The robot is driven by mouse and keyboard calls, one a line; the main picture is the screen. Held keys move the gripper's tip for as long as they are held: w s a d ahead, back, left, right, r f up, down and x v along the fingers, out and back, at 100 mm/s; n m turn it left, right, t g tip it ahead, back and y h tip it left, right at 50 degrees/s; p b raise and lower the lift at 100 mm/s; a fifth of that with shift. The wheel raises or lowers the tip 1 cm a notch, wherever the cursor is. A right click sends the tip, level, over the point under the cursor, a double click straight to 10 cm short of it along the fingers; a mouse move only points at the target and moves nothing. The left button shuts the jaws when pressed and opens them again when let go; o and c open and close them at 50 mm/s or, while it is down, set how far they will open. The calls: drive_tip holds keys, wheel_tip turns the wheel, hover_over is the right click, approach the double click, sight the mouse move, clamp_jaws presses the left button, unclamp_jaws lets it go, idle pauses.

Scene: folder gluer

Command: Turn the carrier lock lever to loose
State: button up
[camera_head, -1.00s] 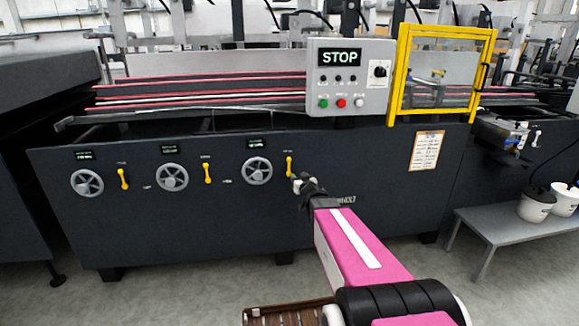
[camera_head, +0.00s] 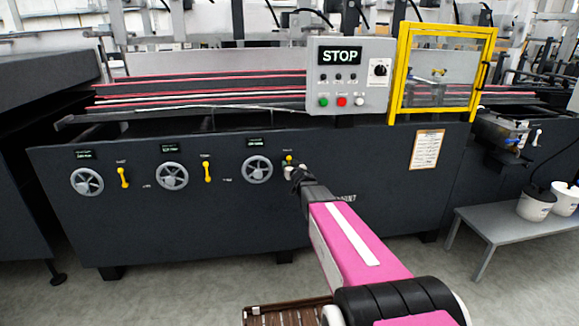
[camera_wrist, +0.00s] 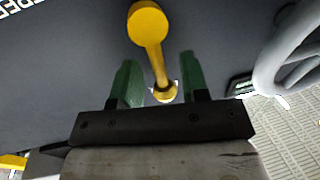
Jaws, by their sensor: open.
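Three yellow lock levers show on the dark machine front: one at the left (camera_head: 123,178), one in the middle (camera_head: 207,172), and one at the right (camera_head: 289,159), partly hidden by my gripper (camera_head: 290,171). Which of them is the carrier lever I cannot read. In the wrist view a yellow lever (camera_wrist: 150,42) with a round knob reaches down to its pivot (camera_wrist: 165,92). My gripper (camera_wrist: 158,80) is open there, its green fingers on either side of the lever's narrow pivot end. I cannot tell whether they touch it.
Grey handwheels stand beside the levers; the closest (camera_head: 257,170) is left of my gripper and shows at the wrist view's right edge (camera_wrist: 290,50). A control box (camera_head: 348,77) and yellow guard frame (camera_head: 397,75) are above right. A grey bench (camera_head: 500,232) stands at right.

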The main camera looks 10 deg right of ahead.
drive_tip(key=shift+w, duration=0.1)
clamp_jaws()
drive_tip(key=shift+d, duration=0.1)
drive_tip(key=d+f+m+t+h, duration=0.1)
drive_tip(key=d+f+m, duration=0.1)
drive_tip(key=m, duration=0.8)
drive_tip(key=d+f+m+t+h, duration=0.1)
drive_tip(key=d+f+m+h, duration=0.1)
drive_tip(key=m, duration=0.8)
drive_tip(key=shift+d+f+t, duration=0.2)
drive_tip(key=shift+f+t, duration=0.1)
drive_tip(key=shift+f, duration=0.1)
unclamp_jaws()
